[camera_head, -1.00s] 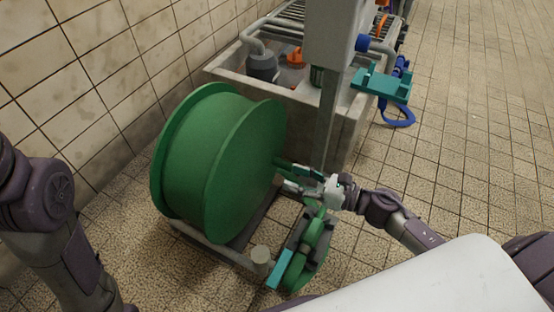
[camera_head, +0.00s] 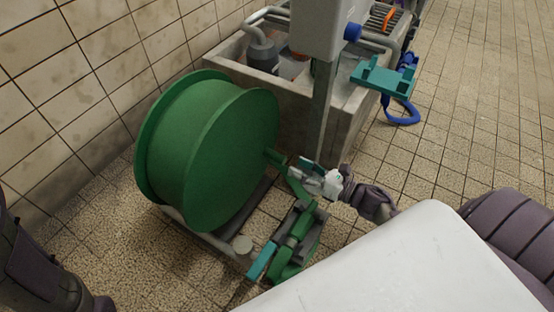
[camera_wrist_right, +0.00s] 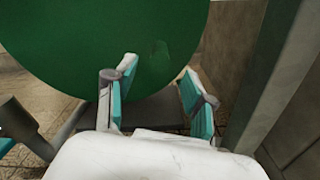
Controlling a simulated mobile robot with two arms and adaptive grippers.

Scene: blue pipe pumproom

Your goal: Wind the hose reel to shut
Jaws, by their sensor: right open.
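The large green hose reel (camera_head: 215,155) stands on a low grey frame at the left-centre of the head view. A green stub (camera_head: 275,157) sticks out from its side. My right gripper (camera_head: 306,172) is open just right of the stub. In the wrist view its two teal-padded fingers (camera_wrist_right: 158,92) are apart with the reel's green face (camera_wrist_right: 150,40) behind them; nothing shows gripped. Below it is a green, grey and teal assembly (camera_head: 290,240) that I cannot clearly identify. My left arm shows at the lower left, but its gripper is not recognisable.
A concrete trough (camera_head: 265,85) with a grey post (camera_head: 325,115) stands behind the reel. A teal bracket (camera_head: 383,78) and a blue looped hose (camera_head: 400,110) are right of it. The tiled wall (camera_head: 90,75) is close on the left; open floor (camera_head: 480,110) lies right.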

